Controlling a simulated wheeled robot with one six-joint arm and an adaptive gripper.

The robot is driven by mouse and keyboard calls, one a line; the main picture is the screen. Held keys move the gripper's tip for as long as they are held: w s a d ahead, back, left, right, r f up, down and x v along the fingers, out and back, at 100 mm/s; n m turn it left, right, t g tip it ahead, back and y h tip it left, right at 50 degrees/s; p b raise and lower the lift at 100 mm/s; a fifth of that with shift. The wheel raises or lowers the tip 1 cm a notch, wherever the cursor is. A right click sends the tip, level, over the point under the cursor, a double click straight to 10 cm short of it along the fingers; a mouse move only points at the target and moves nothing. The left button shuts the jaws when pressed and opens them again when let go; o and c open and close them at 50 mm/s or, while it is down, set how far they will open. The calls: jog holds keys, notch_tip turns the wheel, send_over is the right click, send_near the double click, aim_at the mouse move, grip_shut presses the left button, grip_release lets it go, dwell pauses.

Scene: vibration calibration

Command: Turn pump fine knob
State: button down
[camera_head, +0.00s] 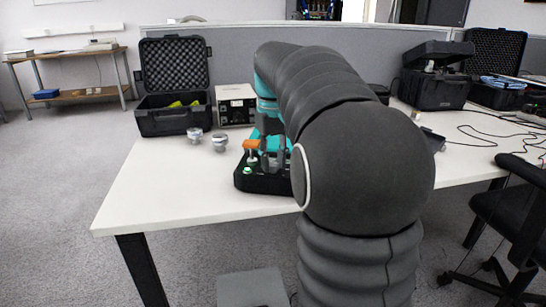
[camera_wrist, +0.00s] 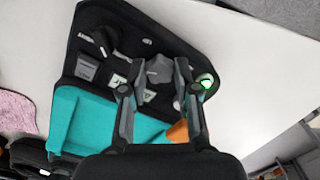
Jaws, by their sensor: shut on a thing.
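The pump (camera_head: 262,184) is a black, shallow box on the white table, with a green light at its front left corner. An orange part stands up at its left side. In the wrist view, its black panel (camera_wrist: 96,22) carries several small fittings. My gripper (camera_wrist: 158,78) reaches over the panel with its two dark fingers either side of a grey faceted knob (camera_wrist: 160,67), shut on it. In the head view my gripper (camera_head: 272,161) is low over the pump, and my arm hides part of it. The knob cannot be made out there.
The white table (camera_head: 150,195) has free room left of the pump. Two metal pieces (camera_head: 208,140) stand behind it, near an open black case (camera_head: 173,118) and a pale instrument box (camera_head: 236,105). More black cases (camera_head: 436,88) and cables lie to the right.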

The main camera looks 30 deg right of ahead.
aim_at(273, 164)
jog(key=m, duration=0.4)
jog(key=shift+m, duration=1.9)
jog(key=c, duration=0.8)
grip_release()
jog(key=shift+c, duration=0.2)
notch_tip(273, 164, up, 12)
